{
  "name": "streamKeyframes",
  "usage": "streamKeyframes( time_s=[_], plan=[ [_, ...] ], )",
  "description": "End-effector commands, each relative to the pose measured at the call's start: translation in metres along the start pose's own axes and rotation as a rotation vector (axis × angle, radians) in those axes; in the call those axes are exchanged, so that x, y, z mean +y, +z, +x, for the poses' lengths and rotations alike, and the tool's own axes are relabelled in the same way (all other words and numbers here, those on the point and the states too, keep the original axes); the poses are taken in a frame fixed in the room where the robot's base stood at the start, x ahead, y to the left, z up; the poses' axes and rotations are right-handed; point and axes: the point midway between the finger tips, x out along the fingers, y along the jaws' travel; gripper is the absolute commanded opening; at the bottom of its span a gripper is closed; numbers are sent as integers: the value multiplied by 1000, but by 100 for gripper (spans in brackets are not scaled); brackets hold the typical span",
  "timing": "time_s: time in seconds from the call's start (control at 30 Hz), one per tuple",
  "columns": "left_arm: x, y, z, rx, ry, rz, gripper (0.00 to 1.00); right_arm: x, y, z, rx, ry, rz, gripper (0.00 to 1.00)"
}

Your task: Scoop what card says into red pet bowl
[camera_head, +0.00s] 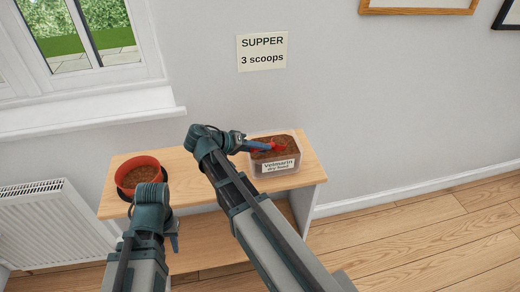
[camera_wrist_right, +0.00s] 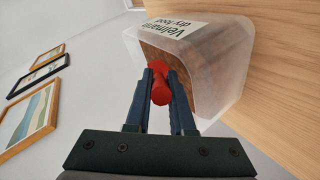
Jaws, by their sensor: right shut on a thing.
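The card (camera_head: 262,51) on the wall reads "SUPPER 3 scoops". The red pet bowl (camera_head: 136,163) stands at the left of the wooden bench top, with brown food in it. A clear tub (camera_head: 276,172) labelled "Velmarin dry food" stands at the right end, filled with brown food. My right gripper (camera_head: 264,146) is shut on the red scoop (camera_head: 279,148), at the tub's opening. The scoop's handle shows between the fingers in the right wrist view (camera_wrist_right: 160,86); its bowl end is hidden. My left gripper (camera_head: 173,238) is in front of the bench, below the bowl; its fingers are unclear.
The bench top (camera_head: 205,182) between bowl and tub is bare, with my right arm passing over it. A radiator (camera_head: 38,222) is at the left under the window (camera_head: 80,40). Wooden floor (camera_head: 430,235) is open at the right. Framed pictures (camera_head: 418,5) hang on the wall.

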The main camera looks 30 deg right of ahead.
Motion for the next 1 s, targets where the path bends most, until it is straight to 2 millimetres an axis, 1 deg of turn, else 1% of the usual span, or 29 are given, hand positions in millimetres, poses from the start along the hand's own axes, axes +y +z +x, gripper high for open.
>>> streamKeyframes(
  time_s=[0.03, 0.4, 0.47, 0.5, 0.87, 1.0],
  plan=[
    [1, 0, 6, 0, 0, 0, 34, -2, -1, 6, 6, 9, 3, 0],
    [3, -2, 27, 0, 0, 0, 34, 6, -16, 36, 58, 82, 27, 0],
    [3, -2, 28, 0, 0, 0, 34, 10, -18, 30, 87, 117, 38, 0],
    [2, -2, 26, 0, 0, 0, 34, 13, -18, 25, 93, 123, 39, 0],
    [2, -1, 20, 0, 0, 0, 34, 15, -8, -9, 117, 157, 52, 0],
    [1, -1, 9, 0, 0, 0, 34, 21, -8, -23, 120, 162, 54, 0]
  ],
)
